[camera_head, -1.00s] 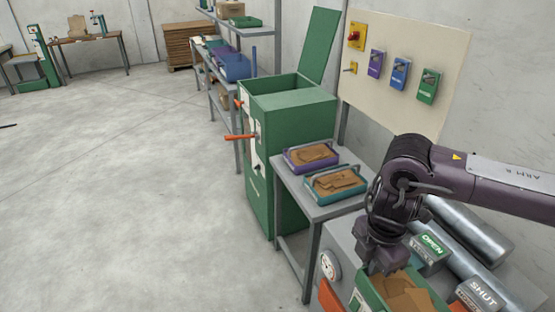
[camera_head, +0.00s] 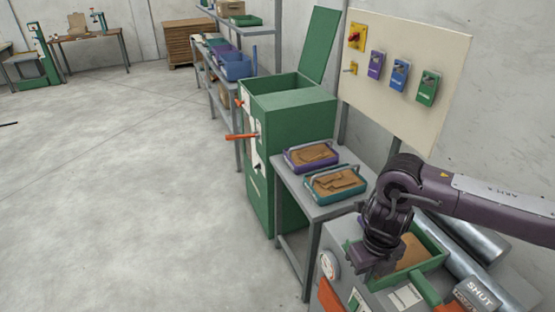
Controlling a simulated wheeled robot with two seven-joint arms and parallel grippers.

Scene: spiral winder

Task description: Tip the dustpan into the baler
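A green, open-topped pan (camera_head: 436,262) with brown material in it is at the lower right, over the grey machine; it looks like the dustpan. A green bar like a handle (camera_head: 425,289) runs from it towards the bottom. My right gripper (camera_head: 374,270) points down at the pan's left side, and its fingertips are too dark and overlapped to show whether they grip. My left gripper is not in view.
A grey side table (camera_head: 302,199) carries a purple tray (camera_head: 295,167) and a teal tray (camera_head: 318,197) with brown pieces. The grey machine (camera_head: 338,240) has a gauge, cylinders (camera_head: 488,248) and a SHUT block (camera_head: 477,292). A switch board (camera_head: 397,100) stands behind. The floor at left is clear.

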